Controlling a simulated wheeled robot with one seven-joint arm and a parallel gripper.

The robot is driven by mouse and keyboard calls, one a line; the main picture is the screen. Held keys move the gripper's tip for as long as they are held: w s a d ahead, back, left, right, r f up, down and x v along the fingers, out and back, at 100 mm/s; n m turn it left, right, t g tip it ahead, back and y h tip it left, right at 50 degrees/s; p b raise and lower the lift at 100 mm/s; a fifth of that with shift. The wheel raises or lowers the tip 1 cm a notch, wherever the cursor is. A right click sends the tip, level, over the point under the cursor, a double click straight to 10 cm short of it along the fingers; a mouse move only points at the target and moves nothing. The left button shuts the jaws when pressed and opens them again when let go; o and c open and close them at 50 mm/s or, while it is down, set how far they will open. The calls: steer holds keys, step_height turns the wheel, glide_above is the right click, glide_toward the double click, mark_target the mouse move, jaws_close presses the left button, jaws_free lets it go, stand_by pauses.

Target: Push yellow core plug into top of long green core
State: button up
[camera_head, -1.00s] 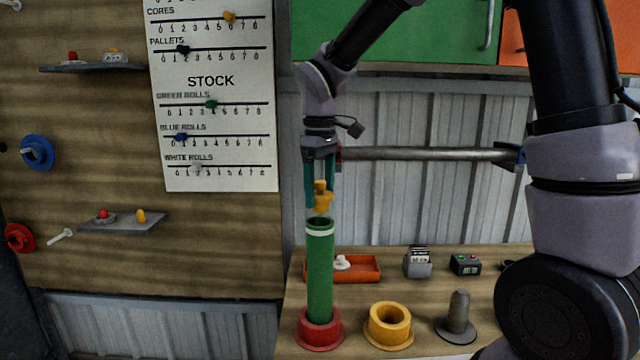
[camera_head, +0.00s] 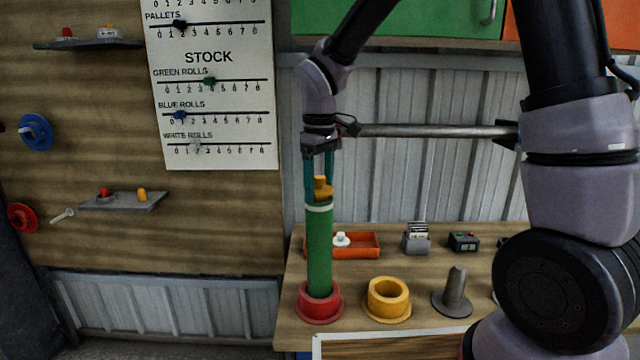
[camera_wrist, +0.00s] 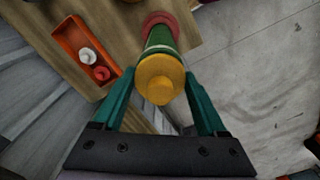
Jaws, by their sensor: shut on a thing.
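The long green core (camera_head: 319,245) stands upright in a red ring-shaped holder (camera_head: 320,306) on the bench. The yellow core plug (camera_head: 323,187) is at the core's top end, upright and in line with it. Its lower part is hidden at the rim, so I cannot tell how deep it sits. My gripper (camera_head: 319,182) points down, its teal fingers shut on the plug. In the wrist view the plug (camera_wrist: 160,78) lies between the fingertips and covers the core's mouth; the green core (camera_wrist: 160,38) shows behind it.
A yellow ring holder (camera_head: 388,300) and a grey peg on a base (camera_head: 455,293) stand to the right. An orange tray (camera_head: 363,245) with a white piece is behind the core.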

steer(key=shift+s+d+f, duration=0.2)
steer(key=shift+f, duration=0.25)
steer(key=o, duration=1.3)
steer(key=shift+c, duration=0.2)
step_height(320, 180, up, 12)
steer(key=shift+w+a+f, duration=0.1)
steer(key=shift+w+f, duration=0.05)
steer(key=s+d+r+m+t, duration=0.2)
steer(key=s+d+m, duration=0.2)
steer(key=d, duration=0.3)
steer(key=s+d+r+m+t+y, duration=0.1)
steer(key=s+d+r+m+t, duration=0.1)
steer(key=s+d+m, duration=0.2)
steer(key=s+d+r+m+t, duration=0.3)
steer(key=d+m, duration=0.3)
steer(key=d, duration=0.5)
steer(key=shift+s+d+m+y, duration=0.35)
steer(key=shift+s+m+y, duration=0.05)
steer(key=shift+s, duration=0.15)
